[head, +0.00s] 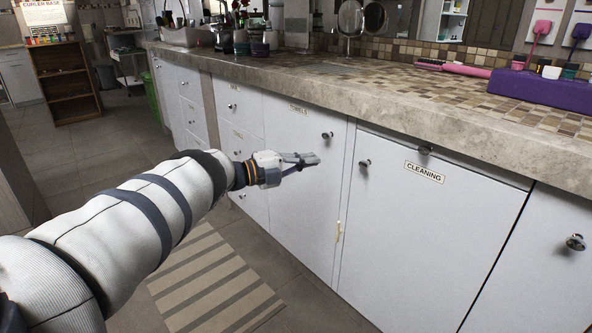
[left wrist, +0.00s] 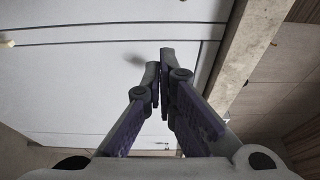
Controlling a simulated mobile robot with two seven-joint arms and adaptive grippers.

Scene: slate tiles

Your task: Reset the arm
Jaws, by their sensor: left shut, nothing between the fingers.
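My left arm (head: 135,215) in its padded white sleeve with dark bands reaches in from the left in the head view. My left gripper (head: 312,159) is at its end, in front of the white cabinet doors below the counter. In the left wrist view the two fingers (left wrist: 159,68) meet at their tips, shut with nothing between them. The gripper looks apart from the cabinet front, though the exact gap is hard to tell. My right gripper does not show.
The "CLEANING" door (head: 425,225) and a neighbouring door (head: 290,200) carry round knobs. The stone counter (head: 400,105) overhangs them. A striped mat (head: 215,285) lies on the tiled floor. A wooden shelf (head: 68,85) and a green bin (head: 151,95) stand farther back.

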